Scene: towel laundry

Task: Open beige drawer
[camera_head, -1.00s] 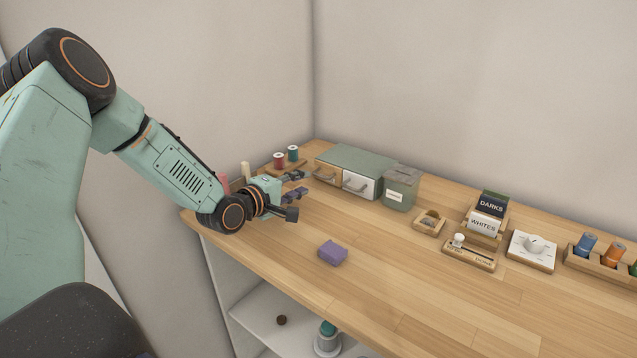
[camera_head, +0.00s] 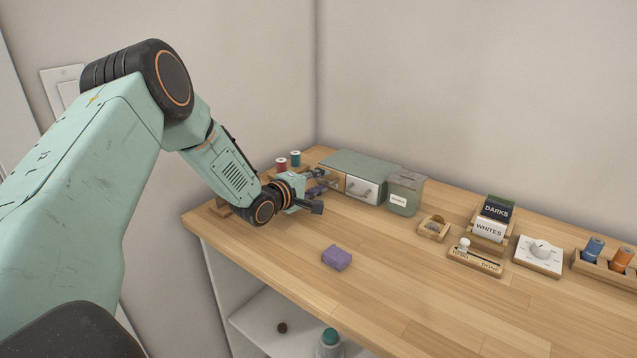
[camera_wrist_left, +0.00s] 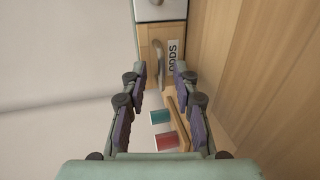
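The beige drawer (camera_wrist_left: 151,37) shows in the left wrist view, with a curved metal handle (camera_wrist_left: 158,64) and an "ODDS" label. It is the left drawer of a small green-topped cabinet (camera_head: 352,164); in the head view my gripper hides most of its front. The drawer looks closed. My left gripper (camera_head: 323,180) is open in front of it. In the left wrist view the open fingers (camera_wrist_left: 160,75) stand on either side of the handle's line, with a gap between them; I cannot tell whether they touch it. My right gripper is out of view.
A white drawer (camera_head: 361,189) sits beside the beige one, and a green jar (camera_head: 405,194) stands right of the cabinet. Thread spools (camera_head: 295,158) stand behind my gripper. A purple block (camera_head: 336,258) lies on the wooden table, with clear space around it.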

